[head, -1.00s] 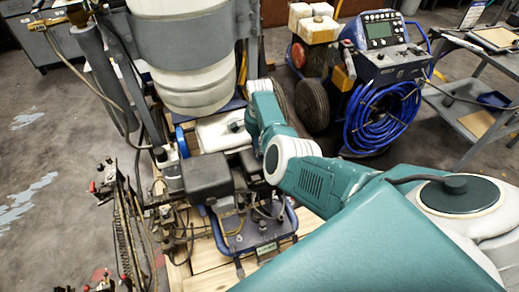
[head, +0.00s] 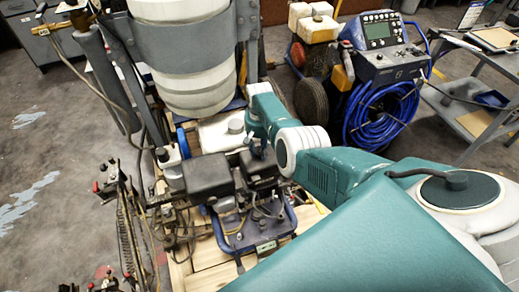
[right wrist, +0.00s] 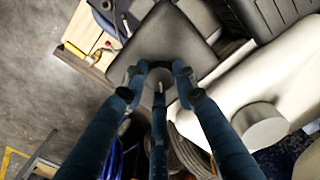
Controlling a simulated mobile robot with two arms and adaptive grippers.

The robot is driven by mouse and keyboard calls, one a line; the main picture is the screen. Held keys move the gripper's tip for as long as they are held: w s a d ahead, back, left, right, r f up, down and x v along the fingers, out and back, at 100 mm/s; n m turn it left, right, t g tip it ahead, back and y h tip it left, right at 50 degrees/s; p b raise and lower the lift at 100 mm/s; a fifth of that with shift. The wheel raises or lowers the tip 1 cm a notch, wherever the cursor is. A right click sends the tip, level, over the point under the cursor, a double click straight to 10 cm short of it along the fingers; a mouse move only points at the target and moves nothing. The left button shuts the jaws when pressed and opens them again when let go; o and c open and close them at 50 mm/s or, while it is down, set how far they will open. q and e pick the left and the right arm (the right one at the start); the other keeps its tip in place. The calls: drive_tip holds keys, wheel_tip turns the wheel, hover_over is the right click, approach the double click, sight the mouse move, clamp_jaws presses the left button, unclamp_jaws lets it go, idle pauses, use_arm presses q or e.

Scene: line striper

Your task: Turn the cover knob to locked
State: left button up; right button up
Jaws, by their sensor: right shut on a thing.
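A dark square cover (head: 262,172) sits on the engine of the striper, beside the white tank. I cannot read the knob's angle or any lock mark. My left gripper is not in view.
The white tank (head: 215,135) with a grey cap (head: 236,126) stands close to the gripper. A larger black box (head: 206,175) is just left. Hoses and levers (head: 130,225) crowd the left side. A blue hose reel machine (head: 380,110) stands behind right.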

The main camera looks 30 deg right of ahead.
sight(259, 152)
drive_tip(key=n, duration=0.4)
drive_tip(key=shift+r+n, duration=0.1)
drive_tip(key=shift+n, duration=1.9)
drive_tip(key=shift+w, duration=0.1)
drive_tip(key=o, duration=1.2)
wheel_tip(259, 152, up, 12)
